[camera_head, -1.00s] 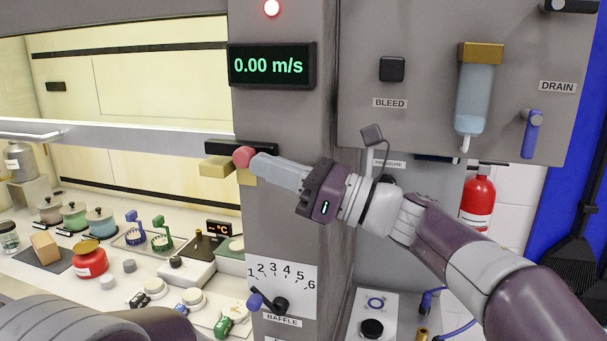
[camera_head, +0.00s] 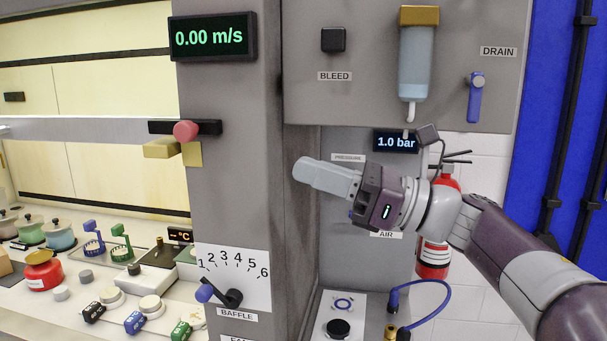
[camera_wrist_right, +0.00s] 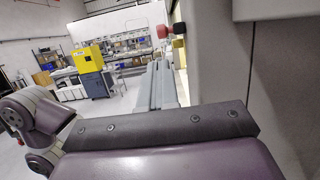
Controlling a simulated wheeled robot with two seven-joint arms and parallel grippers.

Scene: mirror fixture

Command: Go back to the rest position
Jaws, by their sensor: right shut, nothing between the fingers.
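My right gripper (camera_head: 298,170) is shut and empty. It points left in the head view, in front of the grey column, apart from the red knob (camera_head: 186,131) on the black bar. In the right wrist view its closed fingers (camera_wrist_right: 160,65) point away from the camera, and the red knob (camera_wrist_right: 163,31) shows beyond them to the right. My left gripper is not in view.
The grey column carries the air speed display (camera_head: 213,37) and the baffle dial (camera_head: 233,297). Right of it are a pressure display (camera_head: 396,142), a blue drain lever (camera_head: 476,98) and a fire extinguisher (camera_head: 434,255). Pots and small valves crowd the bench at left.

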